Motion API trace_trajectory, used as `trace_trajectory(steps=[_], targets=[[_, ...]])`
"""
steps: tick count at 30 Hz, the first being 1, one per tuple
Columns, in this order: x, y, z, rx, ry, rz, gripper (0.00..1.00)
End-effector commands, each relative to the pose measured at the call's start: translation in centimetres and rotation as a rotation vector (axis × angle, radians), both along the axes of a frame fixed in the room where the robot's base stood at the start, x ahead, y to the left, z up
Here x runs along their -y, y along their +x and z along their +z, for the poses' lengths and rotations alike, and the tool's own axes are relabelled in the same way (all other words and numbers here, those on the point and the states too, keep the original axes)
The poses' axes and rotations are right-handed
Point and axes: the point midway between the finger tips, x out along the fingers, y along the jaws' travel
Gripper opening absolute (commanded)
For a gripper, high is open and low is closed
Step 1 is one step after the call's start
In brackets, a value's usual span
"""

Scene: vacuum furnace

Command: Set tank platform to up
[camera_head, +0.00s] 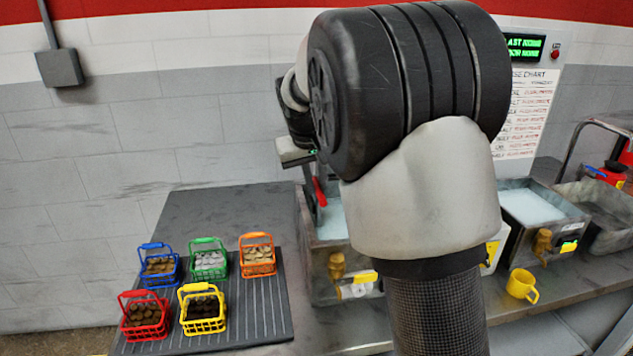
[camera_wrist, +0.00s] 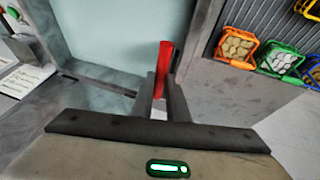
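The tank (camera_head: 318,262) nearest the bench's left part holds pale liquid and is partly hidden behind my arm. Its red lever handle (camera_head: 319,192) stands upright at its left edge. In the wrist view, the red handle (camera_wrist: 165,58) rises between my gripper's two dark fingers (camera_wrist: 161,82). The fingers are close together, with the handle filling the narrow gap near their tips, so my gripper looks shut on it. The tank's pale liquid surface (camera_wrist: 108,35) lies left of the handle. Whether a platform sits in the liquid cannot be seen.
Baskets of small pieces stand on a ribbed mat (camera_head: 270,300) to the left, including an orange one (camera_head: 257,268). A second tank (camera_head: 568,233) and a yellow mug (camera_head: 521,285) are on the right. A chart (camera_head: 530,110) hangs on the wall.

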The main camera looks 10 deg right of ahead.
Motion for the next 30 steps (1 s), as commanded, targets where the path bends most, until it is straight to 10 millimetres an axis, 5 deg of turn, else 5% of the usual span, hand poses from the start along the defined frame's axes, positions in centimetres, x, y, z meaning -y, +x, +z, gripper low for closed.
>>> trace_trajectory(steps=[10, 22, 30], targets=[[0.0, 0.0, 0.9, 0.001, 0.000, 0.000, 0.00], [0.1, 0.2, 10.6, 0.009, -0.001, 0.000, 0.00], [0.1, 0.2, 11.5, 0.011, -0.001, 0.001, 0.00]])
